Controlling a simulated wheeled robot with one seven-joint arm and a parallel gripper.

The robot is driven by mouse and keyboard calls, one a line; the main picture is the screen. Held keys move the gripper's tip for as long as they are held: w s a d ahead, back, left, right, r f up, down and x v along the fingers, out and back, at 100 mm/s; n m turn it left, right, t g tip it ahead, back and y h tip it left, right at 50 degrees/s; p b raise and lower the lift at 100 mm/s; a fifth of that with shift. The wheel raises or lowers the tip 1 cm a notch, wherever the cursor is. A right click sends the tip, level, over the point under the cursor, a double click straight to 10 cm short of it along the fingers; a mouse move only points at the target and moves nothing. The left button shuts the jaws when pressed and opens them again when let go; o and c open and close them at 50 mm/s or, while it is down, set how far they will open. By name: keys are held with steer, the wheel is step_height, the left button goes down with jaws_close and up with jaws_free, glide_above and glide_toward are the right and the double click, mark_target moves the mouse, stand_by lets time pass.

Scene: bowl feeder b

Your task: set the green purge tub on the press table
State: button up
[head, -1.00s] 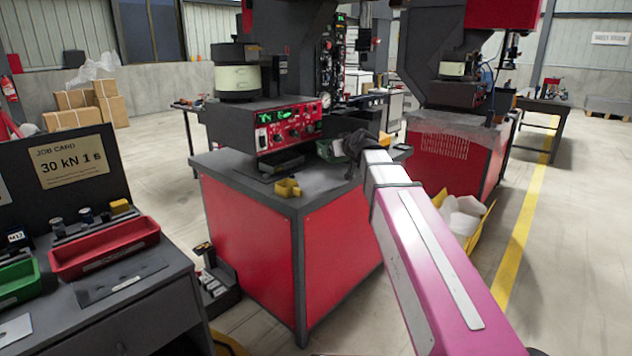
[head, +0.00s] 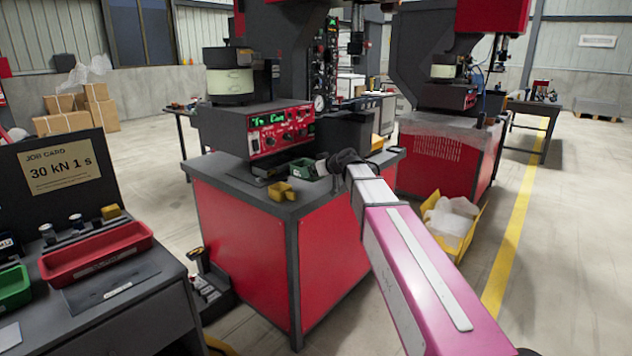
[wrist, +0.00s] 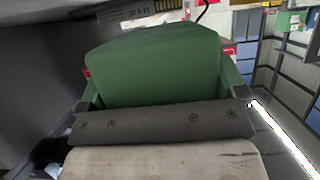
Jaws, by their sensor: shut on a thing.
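The green purge tub (head: 302,169) shows in the head view over the press table's grey top (head: 240,180), in front of the press. It also fills the upper middle of the wrist view (wrist: 155,65). My gripper (head: 324,167) comes in from the right and is shut on the tub; a dark finger pad lies across its near side in the wrist view. The tub is at or just above the table top; I cannot tell whether it touches. The fingertips are partly hidden.
A yellow block-like part (head: 281,191) lies on the table close in front of the tub. The press control box (head: 265,128) with lit display stands behind. A side bench (head: 130,295) with red and green trays is at left. A yellow bin (head: 452,222) stands right.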

steer(key=shift+w+d+f, duration=0.55)
steer(key=shift+w+f, duration=0.05)
steer(key=shift+w, duration=0.15)
steer(key=shift+f, duration=1.95)
steer(key=o, duration=0.8)
steer(key=shift+f, duration=0.1)
